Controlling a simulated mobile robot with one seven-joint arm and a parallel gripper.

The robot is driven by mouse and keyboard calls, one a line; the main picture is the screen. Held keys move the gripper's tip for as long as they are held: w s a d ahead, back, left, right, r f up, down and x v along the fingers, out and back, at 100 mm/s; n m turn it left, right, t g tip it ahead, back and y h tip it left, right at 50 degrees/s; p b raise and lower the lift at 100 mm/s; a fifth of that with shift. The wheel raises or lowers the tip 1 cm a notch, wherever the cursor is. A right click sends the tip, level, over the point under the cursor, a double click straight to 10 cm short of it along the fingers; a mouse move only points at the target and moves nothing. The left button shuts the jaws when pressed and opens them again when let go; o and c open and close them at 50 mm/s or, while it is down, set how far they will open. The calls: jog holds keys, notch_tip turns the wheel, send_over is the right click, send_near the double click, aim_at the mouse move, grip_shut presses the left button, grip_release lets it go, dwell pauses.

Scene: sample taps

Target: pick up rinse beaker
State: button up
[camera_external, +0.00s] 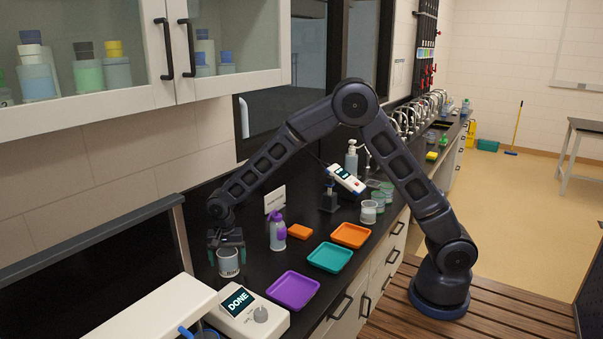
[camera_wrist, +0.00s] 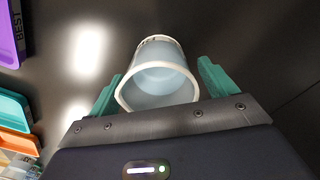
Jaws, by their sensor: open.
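The beaker (camera_external: 228,262) is a pale, translucent cup with dark marking on its side, standing on the black counter (camera_external: 205,268) at the left. I take it for the rinse beaker, though its label is too small to read. My gripper (camera_external: 226,244) is right above it, pointing down. In the wrist view the white-rimmed beaker (camera_wrist: 158,75) lies between the two green fingers of my gripper (camera_wrist: 160,88). The fingers are open, with a visible gap on both sides of the beaker. Another pale cup (camera_external: 368,212) stands farther right on the counter.
A white device reading DONE (camera_external: 245,312) stands close in front of the beaker. Purple (camera_external: 292,291), teal (camera_external: 329,257) and orange (camera_external: 351,235) trays lie to the right. A purple-topped bottle (camera_external: 278,232) stands behind. The cabinet (camera_external: 140,50) hangs above.

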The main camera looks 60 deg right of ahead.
notch_tip(320, 180, down, 2)
jog(key=shift+f, duration=0.15)
jog(key=shift+c, duration=0.4)
jog(key=c, duration=1.1)
jog(key=shift+o, duration=0.2)
jog(key=shift+r, duration=0.2)
notch_tip(320, 180, up, 20)
jog(key=shift+f, duration=0.2)
